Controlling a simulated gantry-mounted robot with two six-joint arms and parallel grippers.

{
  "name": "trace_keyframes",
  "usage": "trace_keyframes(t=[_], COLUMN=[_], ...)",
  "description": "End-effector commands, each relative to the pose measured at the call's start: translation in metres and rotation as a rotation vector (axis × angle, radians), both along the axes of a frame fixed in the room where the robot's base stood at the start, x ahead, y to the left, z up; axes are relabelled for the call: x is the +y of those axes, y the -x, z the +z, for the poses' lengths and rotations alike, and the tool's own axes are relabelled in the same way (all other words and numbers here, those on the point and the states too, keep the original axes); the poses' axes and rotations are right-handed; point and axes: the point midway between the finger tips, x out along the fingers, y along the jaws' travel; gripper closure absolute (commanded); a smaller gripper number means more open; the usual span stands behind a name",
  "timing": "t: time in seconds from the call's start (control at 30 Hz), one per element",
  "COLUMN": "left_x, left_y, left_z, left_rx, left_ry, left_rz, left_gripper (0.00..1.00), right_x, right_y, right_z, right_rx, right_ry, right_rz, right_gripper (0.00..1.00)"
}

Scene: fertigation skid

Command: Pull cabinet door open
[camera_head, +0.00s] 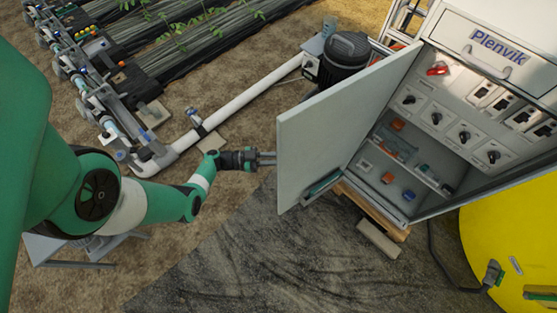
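The cabinet (492,60) stands at the upper right, grey-white and marked "Plenvik". Its door (335,135) is swung open to the left, showing switches and small parts inside. My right gripper is not in view.
A white pipe (247,97) with a valve runs behind my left arm. A dark motor or pump (345,58) stands behind the door. A yellow tank (510,235) is at the lower right. A wooden block (379,239) lies below the cabinet. Dark ground in front is clear.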

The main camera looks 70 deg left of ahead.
Motion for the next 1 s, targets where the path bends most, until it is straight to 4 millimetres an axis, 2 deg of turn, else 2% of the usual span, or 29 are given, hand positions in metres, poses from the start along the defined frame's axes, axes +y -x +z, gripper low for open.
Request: trace_keyframes(t=[0.5,0.53,0.67,1.0], left_x=[0.0030,0.0030,0.0028,0.0035], left_y=[-0.0027,-0.0027,-0.0025,0.0004], left_z=[0.0025,0.0025,0.0019,0.0010], left_rx=[-0.006,-0.007,-0.005,-0.002], left_ry=[-0.002,-0.001,-0.002,-0.001], left_rz=[-0.017,-0.017,-0.017,-0.015], left_gripper=[1.00,0.75,0.52,0.50], right_x=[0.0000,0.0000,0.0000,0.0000], right_y=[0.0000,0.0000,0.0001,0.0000], right_z=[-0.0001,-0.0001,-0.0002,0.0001], right_rx=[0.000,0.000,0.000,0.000], right_ry=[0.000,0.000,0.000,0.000], right_rz=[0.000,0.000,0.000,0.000], right_gripper=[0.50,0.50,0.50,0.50])
